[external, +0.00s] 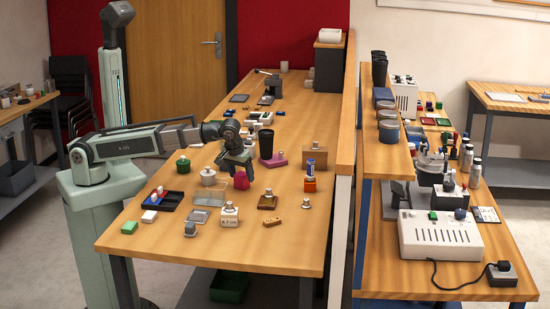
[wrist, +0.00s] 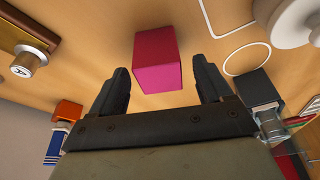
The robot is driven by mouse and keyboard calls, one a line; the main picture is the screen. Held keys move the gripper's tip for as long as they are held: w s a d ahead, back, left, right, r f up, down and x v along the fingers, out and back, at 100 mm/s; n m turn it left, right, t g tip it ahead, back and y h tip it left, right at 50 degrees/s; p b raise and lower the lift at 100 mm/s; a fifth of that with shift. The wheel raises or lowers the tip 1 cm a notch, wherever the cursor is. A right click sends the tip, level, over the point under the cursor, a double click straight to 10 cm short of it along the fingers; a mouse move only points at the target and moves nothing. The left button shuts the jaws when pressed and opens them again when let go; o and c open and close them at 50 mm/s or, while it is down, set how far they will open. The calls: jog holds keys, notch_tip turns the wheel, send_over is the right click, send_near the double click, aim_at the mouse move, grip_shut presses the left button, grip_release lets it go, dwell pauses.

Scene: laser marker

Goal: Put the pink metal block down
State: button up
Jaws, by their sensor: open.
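The pink metal block (wrist: 157,57) is in the wrist view, ahead of my gripper (wrist: 160,85) and roughly centred between its two dark fingers. The fingers are spread, with a visible gap on each side of the block. In the external view, the pink block (external: 241,182) is low over the wooden table, directly under my gripper (external: 237,166). The block looks upright. I cannot tell for certain from these frames whether its underside is touching the table.
An orange block (external: 310,185) stands to the right, and a brown block (external: 268,202) is nearer the front. A white block (external: 230,217) stands in front. A black tray (external: 163,202) lies to the left. The table's front right corner is clear.

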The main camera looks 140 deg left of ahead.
jog(key=v, duration=0.9)
jog(key=shift+r, duration=0.15)
